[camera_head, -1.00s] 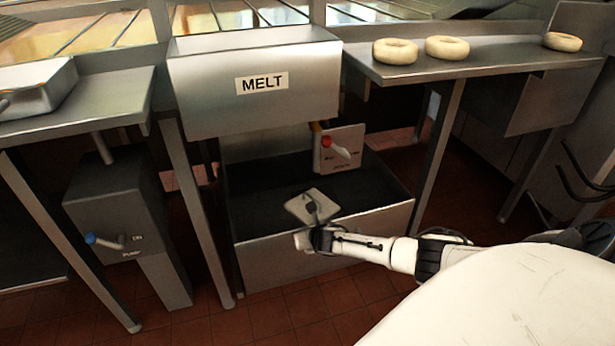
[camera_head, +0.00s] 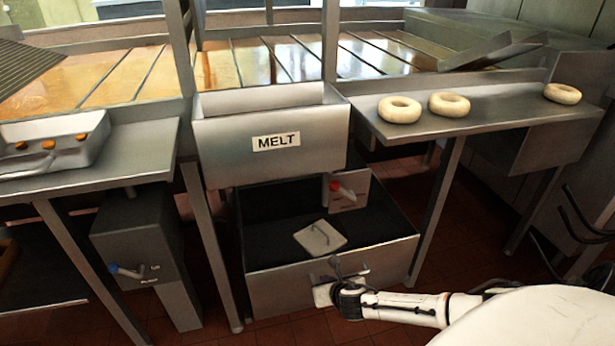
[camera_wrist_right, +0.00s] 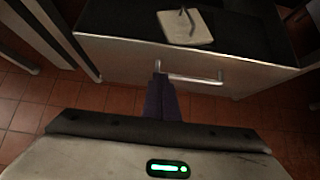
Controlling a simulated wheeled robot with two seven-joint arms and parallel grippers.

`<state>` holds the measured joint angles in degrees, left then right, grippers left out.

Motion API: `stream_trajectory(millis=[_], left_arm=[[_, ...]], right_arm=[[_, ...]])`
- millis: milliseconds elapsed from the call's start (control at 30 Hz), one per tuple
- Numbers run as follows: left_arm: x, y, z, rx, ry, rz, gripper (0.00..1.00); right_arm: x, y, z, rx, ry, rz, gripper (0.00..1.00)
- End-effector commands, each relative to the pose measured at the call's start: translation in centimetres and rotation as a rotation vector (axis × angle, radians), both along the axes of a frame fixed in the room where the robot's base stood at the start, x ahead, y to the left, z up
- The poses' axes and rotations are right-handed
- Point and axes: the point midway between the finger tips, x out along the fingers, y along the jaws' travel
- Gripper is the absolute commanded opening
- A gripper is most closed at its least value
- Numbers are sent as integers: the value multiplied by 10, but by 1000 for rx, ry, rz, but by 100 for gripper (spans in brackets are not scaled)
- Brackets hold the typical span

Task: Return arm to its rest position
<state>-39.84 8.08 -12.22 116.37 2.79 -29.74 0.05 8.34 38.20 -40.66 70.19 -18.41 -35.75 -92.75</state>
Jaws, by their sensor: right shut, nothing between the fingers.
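My right gripper (camera_head: 336,268) is shut and empty, in front of the open, dark-lined metal drawer (camera_head: 270,290) under the MELT box. Its closed fingers also show in the right wrist view (camera_wrist_right: 160,90), close to the left end of the drawer's bar handle (camera_wrist_right: 200,79); I cannot tell whether they touch. The right forearm comes in from the lower right. A grey square plate with a small handle (camera_head: 312,240) lies inside the drawer, beyond the gripper; it shows at the top of the right wrist view (camera_wrist_right: 186,28). My left gripper is not in view.
The MELT box (camera_head: 225,155) stands above the drawer. A shelf (camera_head: 480,122) on the right holds three pale rings. A blue-handled pump box (camera_head: 140,240) and table legs stand left. Red tiled floor is open in front.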

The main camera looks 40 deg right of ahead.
Motion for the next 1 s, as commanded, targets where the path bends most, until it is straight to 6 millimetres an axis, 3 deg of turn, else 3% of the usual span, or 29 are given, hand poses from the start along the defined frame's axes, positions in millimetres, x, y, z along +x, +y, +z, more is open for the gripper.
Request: stream_trajectory(millis=[267,367,467,567,600,733,833,1000], left_arm=[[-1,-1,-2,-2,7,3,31],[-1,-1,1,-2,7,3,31],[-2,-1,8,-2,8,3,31],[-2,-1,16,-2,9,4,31],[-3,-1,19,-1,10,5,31],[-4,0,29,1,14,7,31],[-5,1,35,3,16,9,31],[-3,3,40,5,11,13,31]], right_arm=[[-3,3,0,10,0,-4,0],[-11,24,-4,96,-10,-40,0],[-34,71,-11,303,-28,-143,0],[-68,136,-10,622,-44,-340,0],[-83,163,-6,768,-49,-445,0],[-131,236,27,1256,-58,-878,0],[-158,264,59,1561,-70,-1224,0],[-184,274,101,1887,-112,-1673,0]])
